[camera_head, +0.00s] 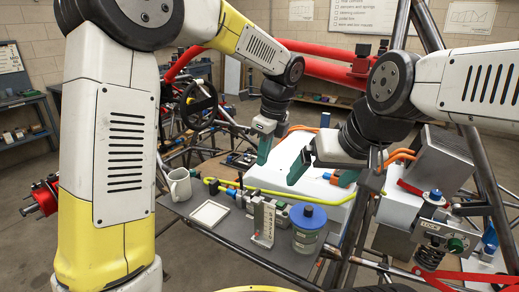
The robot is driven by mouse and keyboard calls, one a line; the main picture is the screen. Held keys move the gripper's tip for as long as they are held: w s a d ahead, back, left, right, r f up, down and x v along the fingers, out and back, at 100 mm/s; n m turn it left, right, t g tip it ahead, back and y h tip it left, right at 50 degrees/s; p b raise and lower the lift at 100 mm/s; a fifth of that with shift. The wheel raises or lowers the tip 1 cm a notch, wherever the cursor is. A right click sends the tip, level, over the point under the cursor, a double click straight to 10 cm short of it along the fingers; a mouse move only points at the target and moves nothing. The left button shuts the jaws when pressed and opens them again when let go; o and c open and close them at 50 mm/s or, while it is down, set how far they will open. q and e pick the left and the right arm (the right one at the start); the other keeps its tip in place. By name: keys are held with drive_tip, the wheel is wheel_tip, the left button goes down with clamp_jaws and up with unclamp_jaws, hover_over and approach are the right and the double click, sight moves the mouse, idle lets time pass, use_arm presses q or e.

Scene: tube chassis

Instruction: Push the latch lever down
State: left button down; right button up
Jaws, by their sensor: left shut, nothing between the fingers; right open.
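I cannot tell for certain which part is the latch lever. A short red lever-like piece (411,189) shows on the metal assembly at right, below a grey box. My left gripper (262,155) is shut and empty, pointing down over the back of the grey bench, beside the white casing (290,172). My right gripper (320,178) is open and empty, its teal fingers apart over the white casing, left of the red piece. Neither gripper touches the red piece. My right wrist hides part of the casing.
A grey bench (235,235) holds a mug (180,185), a white tray (209,215), a lettered upright block (264,221) and a blue-lidded jar (307,228). A yellow hose and orange cables run by the casing. Dark chassis tubes (485,165) cross at right.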

sight(240, 181)
use_arm(q)
drive_tip(key=x, duration=0.6)
drive_tip(key=w+a, duration=0.2)
drive_tip(key=a, duration=0.1)
drive_tip(key=shift+w+a, duration=0.1)
drive_tip(key=shift+a, duration=0.1)
drive_tip(key=shift+w+a, duration=0.1)
